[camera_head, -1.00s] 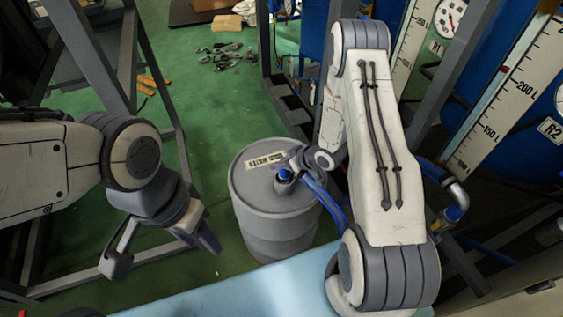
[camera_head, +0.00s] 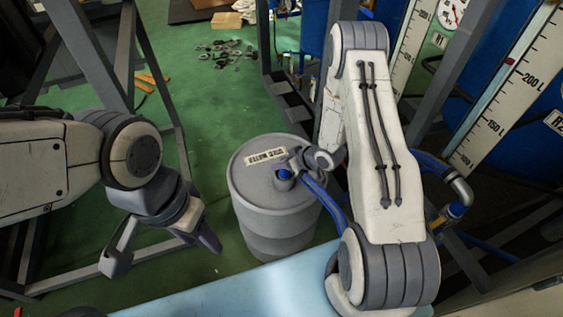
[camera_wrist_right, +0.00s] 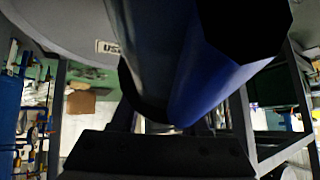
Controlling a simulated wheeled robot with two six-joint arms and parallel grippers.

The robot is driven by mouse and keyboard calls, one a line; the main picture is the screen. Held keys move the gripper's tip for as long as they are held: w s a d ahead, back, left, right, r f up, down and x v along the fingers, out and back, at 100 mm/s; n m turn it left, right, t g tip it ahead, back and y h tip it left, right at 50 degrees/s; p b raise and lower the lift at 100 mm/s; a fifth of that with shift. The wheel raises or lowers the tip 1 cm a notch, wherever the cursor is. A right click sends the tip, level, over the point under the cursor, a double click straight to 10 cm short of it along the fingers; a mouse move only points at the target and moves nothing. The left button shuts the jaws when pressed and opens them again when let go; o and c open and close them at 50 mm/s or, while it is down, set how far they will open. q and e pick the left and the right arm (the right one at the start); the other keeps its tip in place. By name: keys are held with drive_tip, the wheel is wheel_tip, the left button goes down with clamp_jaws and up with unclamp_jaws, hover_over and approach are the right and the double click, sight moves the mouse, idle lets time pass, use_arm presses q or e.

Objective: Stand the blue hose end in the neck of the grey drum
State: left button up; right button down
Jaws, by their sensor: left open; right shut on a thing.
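The grey drum (camera_head: 272,222) stands on the green floor, with a label on its lid and a short grey neck (camera_head: 283,185) on top. The blue hose (camera_head: 329,203) curves up from behind my right arm to the neck, and its blue end (camera_head: 285,174) shows at the mouth. I cannot tell how deep it sits. My right gripper (camera_head: 301,160) is shut on the hose, just above the lid. The hose fills the middle of the right wrist view (camera_wrist_right: 165,60), hiding the neck. My left gripper (camera_head: 163,250) is open and empty, left of the drum.
A pale blue surface (camera_head: 235,291) lies in front of the drum. A metal frame (camera_head: 178,130) stands left, and tanks with litre scales (camera_head: 505,90) stand right. Tools (camera_head: 226,52) lie on the far floor.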

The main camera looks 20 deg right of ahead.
drive_tip(key=shift+f+b, duration=0.45)
drive_tip(key=shift+f, duration=0.25)
drive_tip(key=shift+c, duration=1.6)
unclamp_jaws()
drive_tip(key=v, duration=1)
drive_tip(key=shift+s+r+p, duration=0.15)
drive_tip(key=shift+r+p, duration=0.05)
drive_tip(key=shift+p, duration=0.15)
